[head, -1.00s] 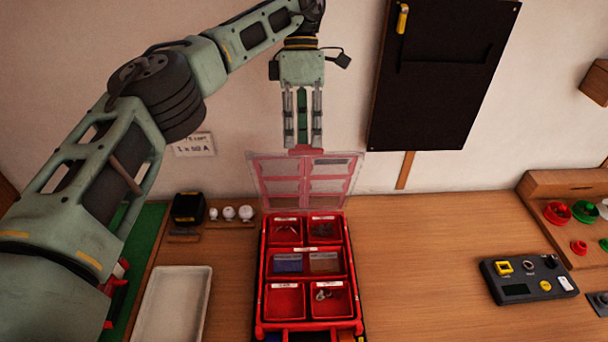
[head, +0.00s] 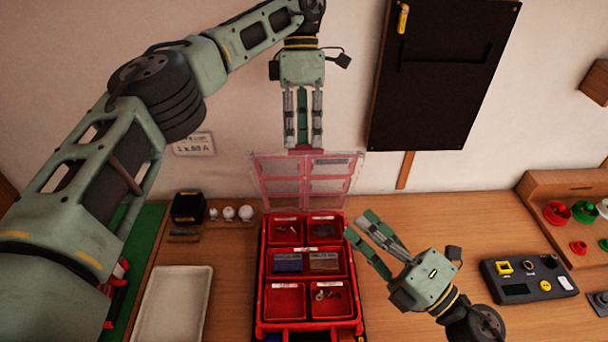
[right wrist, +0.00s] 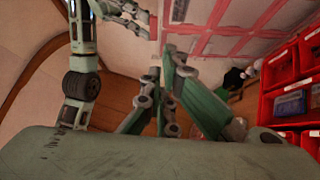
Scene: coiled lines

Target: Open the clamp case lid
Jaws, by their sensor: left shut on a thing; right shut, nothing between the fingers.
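The clamp case (head: 259,312) is a red organiser on the bench with several small bins inside. Its clear lid with red ribs (head: 305,186) stands raised at the back edge, leaving the bins uncovered. My left gripper (head: 304,147) points down and is shut on the red tab at the lid's top edge. My right gripper (head: 361,223) is shut and empty, just right of the case near its back corner. In the right wrist view, the right gripper's green fingers show with the lid (right wrist: 225,18) above them and red bins (right wrist: 278,68) at the right.
A white tray (head: 148,306) lies left of the case, with a black box (head: 188,207) and small white knobs (head: 229,212) behind it. A dark control box (head: 526,277) sits to the right. A black panel (head: 440,80) hangs on the wall. Bench right of the case is mostly clear.

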